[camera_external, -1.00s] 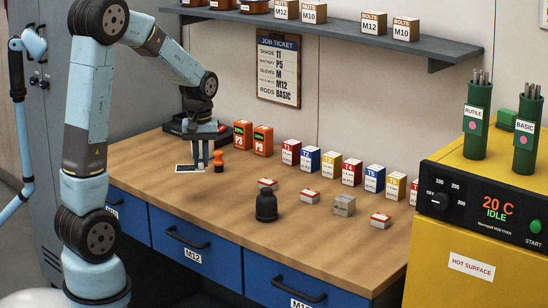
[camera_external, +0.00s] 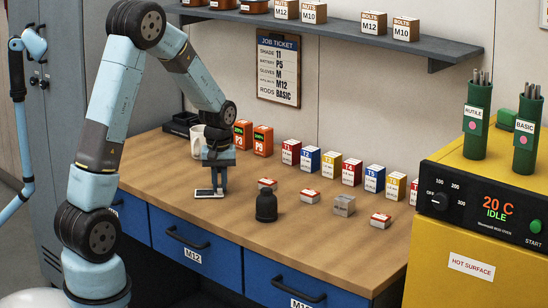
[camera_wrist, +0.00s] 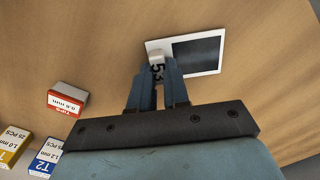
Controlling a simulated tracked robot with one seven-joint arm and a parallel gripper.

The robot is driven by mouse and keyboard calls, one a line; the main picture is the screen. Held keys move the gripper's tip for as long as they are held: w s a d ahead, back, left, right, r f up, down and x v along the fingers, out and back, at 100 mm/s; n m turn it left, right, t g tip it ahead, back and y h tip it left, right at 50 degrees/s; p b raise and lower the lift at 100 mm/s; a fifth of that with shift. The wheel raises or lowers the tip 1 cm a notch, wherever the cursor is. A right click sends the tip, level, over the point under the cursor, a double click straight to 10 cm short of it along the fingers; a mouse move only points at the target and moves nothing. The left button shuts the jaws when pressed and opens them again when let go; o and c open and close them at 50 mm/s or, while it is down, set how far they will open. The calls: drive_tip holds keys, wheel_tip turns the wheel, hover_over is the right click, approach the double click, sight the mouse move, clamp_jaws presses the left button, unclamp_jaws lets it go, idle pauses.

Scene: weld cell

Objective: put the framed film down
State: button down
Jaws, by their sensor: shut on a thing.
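The framed film (camera_external: 208,193) is a flat white frame around a dark pane. It shows at the front left part of the bench in the external view. In the wrist view the framed film (camera_wrist: 196,52) lies flat beyond the fingertips, with a small pale grip block at its near-left end.
A black dome-shaped thing (camera_external: 266,206) and small red-and-white boxes (camera_external: 309,196) stand right of my gripper. The bench front (camera_external: 205,218) is clear.

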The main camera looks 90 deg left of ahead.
sight(220, 186)
drive_tip(key=shift+f, duration=0.15)
drive_tip(key=c, duration=1.1)
unclamp_jaws()
wheel_tip(220, 186, up, 12)
drive_tip(key=shift+r, duration=0.2)
